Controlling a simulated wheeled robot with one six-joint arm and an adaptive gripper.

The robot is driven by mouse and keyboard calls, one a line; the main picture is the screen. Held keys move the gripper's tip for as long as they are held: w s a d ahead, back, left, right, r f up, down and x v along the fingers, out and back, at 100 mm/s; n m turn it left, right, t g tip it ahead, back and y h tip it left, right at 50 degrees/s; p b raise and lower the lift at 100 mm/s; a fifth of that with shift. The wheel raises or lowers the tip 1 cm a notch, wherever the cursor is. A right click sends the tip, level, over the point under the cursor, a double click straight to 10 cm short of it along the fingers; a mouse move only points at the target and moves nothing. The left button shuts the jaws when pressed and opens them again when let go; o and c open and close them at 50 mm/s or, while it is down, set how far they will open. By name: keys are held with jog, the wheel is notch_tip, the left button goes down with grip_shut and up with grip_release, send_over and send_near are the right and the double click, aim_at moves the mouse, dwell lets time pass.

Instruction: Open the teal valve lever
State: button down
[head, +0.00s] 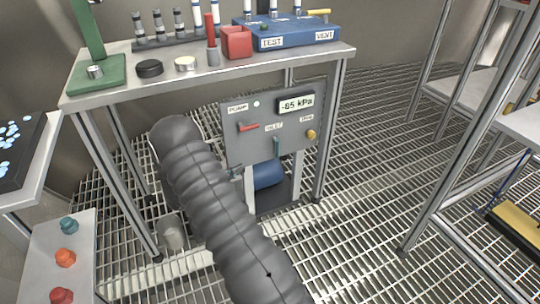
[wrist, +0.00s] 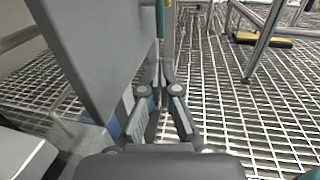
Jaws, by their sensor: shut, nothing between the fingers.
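In the wrist view a narrow teal strip, seemingly the lever (wrist: 160,18), shows at the top beside the panel (wrist: 95,50), which is seen at a steep angle. My gripper (wrist: 161,72) is shut and empty, its tips just below the lever in that picture. I cannot tell whether they touch it. In the head view my grey sleeved arm shows, but the gripper's fingers are hidden.
The panel also bears a red switch (head: 249,127), a -85 kPa display (head: 296,103) and a yellow knob (head: 311,134). A blue cylinder (head: 268,175) sits below it. Bench legs (head: 326,140) stand close by. Open grating (head: 370,170) lies to the right.

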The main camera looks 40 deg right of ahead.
jog(key=d+p, duration=0.1)
jog(key=d, duration=1.3)
jog(key=shift+s, duration=0.3)
jog(key=shift+d, duration=0.1)
jog(key=shift+f+h+b, duration=0.1)
jog(key=shift+h+b, duration=0.2)
jog(key=shift+h, duration=0.1)
